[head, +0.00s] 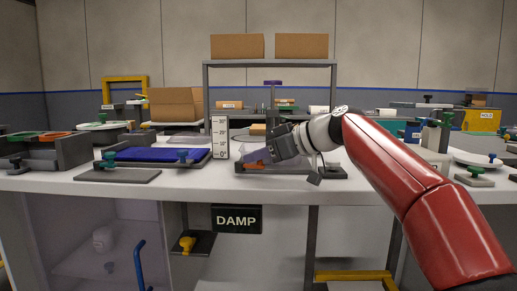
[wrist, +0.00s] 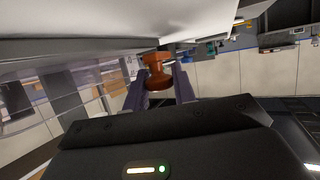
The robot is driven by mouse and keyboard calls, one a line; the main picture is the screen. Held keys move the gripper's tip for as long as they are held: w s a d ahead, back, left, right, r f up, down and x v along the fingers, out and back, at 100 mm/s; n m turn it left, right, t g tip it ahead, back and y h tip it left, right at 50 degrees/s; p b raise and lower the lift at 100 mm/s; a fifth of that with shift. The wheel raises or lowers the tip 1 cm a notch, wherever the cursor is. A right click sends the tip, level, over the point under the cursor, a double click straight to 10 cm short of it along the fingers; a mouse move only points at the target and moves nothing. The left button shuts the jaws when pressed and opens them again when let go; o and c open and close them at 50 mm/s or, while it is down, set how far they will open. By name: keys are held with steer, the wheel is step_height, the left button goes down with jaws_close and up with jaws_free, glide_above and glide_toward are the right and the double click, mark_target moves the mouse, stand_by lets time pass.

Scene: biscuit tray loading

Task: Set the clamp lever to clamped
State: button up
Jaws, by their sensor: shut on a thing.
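An orange knob (wrist: 158,70), which looks like the clamp lever's handle, sits between the two purplish fingers of my gripper (wrist: 160,82) in the wrist view. My gripper is shut on it. In the head view my gripper (head: 260,158) reaches down at the middle of the white table, and a bit of the orange lever (head: 253,164) shows by its fingers. The lever's lower part and the rest of the clamp are mostly hidden, so I cannot tell its setting.
A grey upright block with a scale (head: 220,137) stands just left of my gripper. A dark shelf frame (head: 207,85) with cardboard boxes (head: 237,46) rises behind. A DAMP sign (head: 236,219) hangs below the table edge.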

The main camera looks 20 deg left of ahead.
steer(key=o, duration=1)
steer(key=shift+d, duration=0.1)
steer(key=v, duration=0.7)
steer(key=shift+d+r+b, duration=0.15)
steer(key=shift+d+b, duration=0.15)
steer(key=shift+b, duration=0.05)
